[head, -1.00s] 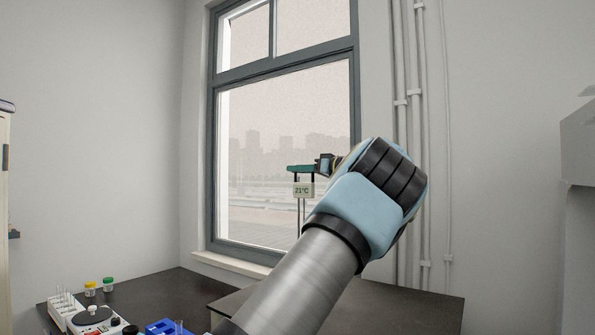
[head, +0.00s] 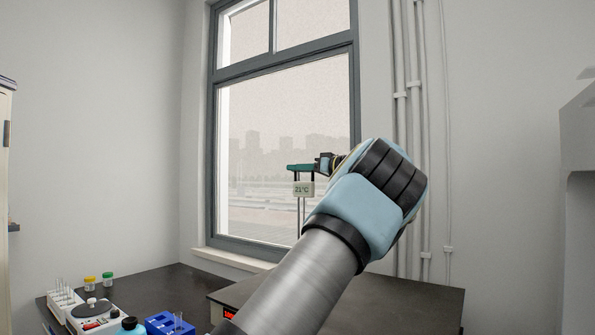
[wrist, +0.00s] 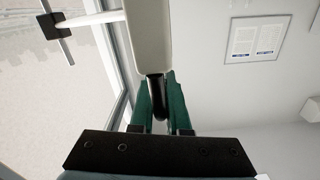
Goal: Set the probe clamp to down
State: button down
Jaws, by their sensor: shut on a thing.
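The probe clamp with a pale box reading 21°C (head: 303,189) is in the middle of the head view, in front of the window, with a thin rod below it. In the wrist view its cream body (wrist: 150,40) fills the top middle, and a short black part (wrist: 158,90) runs down from it. My gripper (head: 292,168), with green fingers, is at the clamp. In the wrist view my gripper (wrist: 157,78) has its fingers on both sides of the black part, shut on it. The exact contact is partly hidden.
A thin upright rod with a dark block (wrist: 54,26) joins the cream body by a white arm. A device with a red display (head: 230,313) is partly behind my arm. A blue rack (head: 165,324) and a white stirrer (head: 95,313) stand lower left. The right tabletop (head: 415,305) looks clear.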

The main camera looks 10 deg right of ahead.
notch_tip(320, 180, down, 11)
jog(key=b, duration=1)
jog(key=shift+b, duration=0.35)
jog(key=shift+f, duration=0.15)
jog(key=c, duration=0.9)
grip_release()
jog(key=shift+s, duration=0.1)
jog(key=b+v, duration=0.2)
jog(key=v, duration=0.8)
jog(key=shift+s+d, duration=0.2)
jog(key=shift+s, duration=0.1)
